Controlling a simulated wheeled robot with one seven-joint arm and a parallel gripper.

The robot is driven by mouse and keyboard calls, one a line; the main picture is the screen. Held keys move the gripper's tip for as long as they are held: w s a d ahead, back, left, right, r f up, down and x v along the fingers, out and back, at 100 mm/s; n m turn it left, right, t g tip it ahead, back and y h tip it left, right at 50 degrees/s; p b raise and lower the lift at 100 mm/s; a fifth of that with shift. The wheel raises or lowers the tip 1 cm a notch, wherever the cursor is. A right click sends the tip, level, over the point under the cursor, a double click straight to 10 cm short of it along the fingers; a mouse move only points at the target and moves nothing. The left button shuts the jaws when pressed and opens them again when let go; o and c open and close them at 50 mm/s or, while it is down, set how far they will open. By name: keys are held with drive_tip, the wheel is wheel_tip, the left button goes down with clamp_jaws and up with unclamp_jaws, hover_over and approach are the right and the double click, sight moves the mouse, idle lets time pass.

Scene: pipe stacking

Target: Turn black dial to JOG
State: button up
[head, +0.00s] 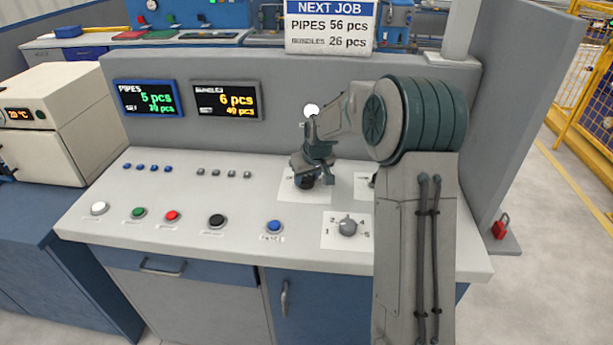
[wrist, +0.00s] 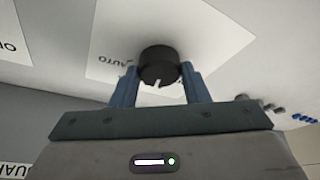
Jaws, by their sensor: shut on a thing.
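The black dial (wrist: 159,66) sits on a white label plate (wrist: 110,68) in the wrist view. No JOG marking is readable. My gripper (wrist: 159,80) has one finger on each side of the dial and is shut on it. In the head view, my gripper (head: 312,170) points down over the dial (head: 305,182), which is partly hidden by the fingers. The white plate (head: 287,187) shows around it.
A grey numbered dial (head: 347,227) and a blue button (head: 274,226) lie nearer the panel's front edge. Black (head: 217,220), red (head: 172,215), green (head: 138,212) and white (head: 99,208) buttons stand to the left. Two displays hang on the upright back wall (head: 290,90). My arm hides the panel's right part.

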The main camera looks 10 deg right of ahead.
drive_tip(key=shift+n, duration=0.7)
drive_tip(key=shift+y, duration=0.3)
drive_tip(key=o, duration=1)
drive_tip(key=shift+d, duration=0.1)
drive_tip(key=shift+c, duration=0.2)
drive_tip(key=shift+r, duration=0.1)
drive_tip(key=v, duration=1.3)
drive_tip(key=shift+r+b, duration=0.35)
drive_tip(key=shift+b, duration=0.05)
